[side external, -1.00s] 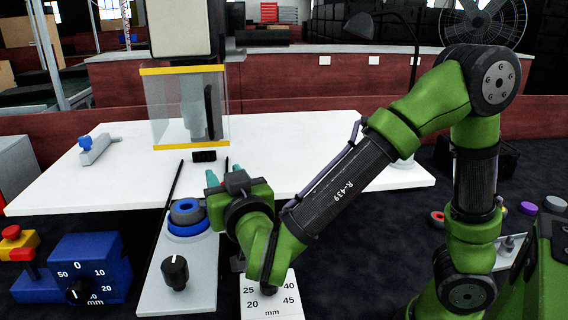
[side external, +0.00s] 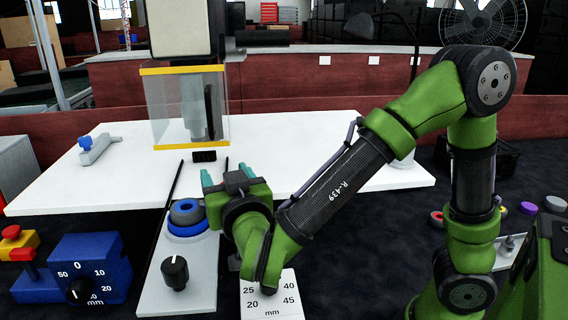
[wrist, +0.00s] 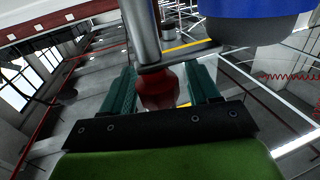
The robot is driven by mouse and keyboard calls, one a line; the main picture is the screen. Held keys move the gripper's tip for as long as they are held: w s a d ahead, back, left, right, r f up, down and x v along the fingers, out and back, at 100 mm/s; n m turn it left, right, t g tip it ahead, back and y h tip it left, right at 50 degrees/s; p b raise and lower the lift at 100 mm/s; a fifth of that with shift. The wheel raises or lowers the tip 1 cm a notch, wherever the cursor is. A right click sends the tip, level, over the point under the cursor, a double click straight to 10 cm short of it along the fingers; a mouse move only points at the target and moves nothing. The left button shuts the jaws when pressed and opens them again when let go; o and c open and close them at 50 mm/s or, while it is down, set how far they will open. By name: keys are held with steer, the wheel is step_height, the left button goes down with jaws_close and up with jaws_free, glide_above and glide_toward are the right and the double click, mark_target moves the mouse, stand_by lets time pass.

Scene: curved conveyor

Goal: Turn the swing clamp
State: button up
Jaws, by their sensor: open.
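My gripper (side external: 226,177) is open above the near edge of the white table, right of a stack of blue and grey rings (side external: 188,215). Its two teal fingers are apart in the wrist view (wrist: 163,76). There, a rounded dark red part (wrist: 158,90) below a metal cylinder (wrist: 143,30) appears between the fingers; I cannot tell whether they touch it. A grey bar with a blue knob (side external: 85,143) lies at the table's left side, well away from my gripper. I cannot tell for sure which part is the swing clamp.
A clear guarded box with yellow edges (side external: 187,107) stands on the white table (side external: 310,150). In front are a black knob on a grey plate (side external: 175,272), a blue dial box (side external: 90,265) and a white numbered plate (side external: 272,300). The table's right part is clear.

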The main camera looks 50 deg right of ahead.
steer(key=v, duration=1.7)
steer(key=shift+w, duration=0.15)
steer(key=w+d+r+m+t+y, duration=0.1)
steer(key=w+d+r+t+y, duration=0.15)
steer(key=w+r+y, duration=0.9)
steer(key=s+d+f+n+g, duration=0.3)
steer(key=s+d+f+g, duration=0.7)
steer(key=d+f, duration=0.5)
steer(key=shift+s+d+f+g, duration=0.35)
steer(key=shift+s+f, duration=0.4)
steer(key=shift+s, duration=0.2)
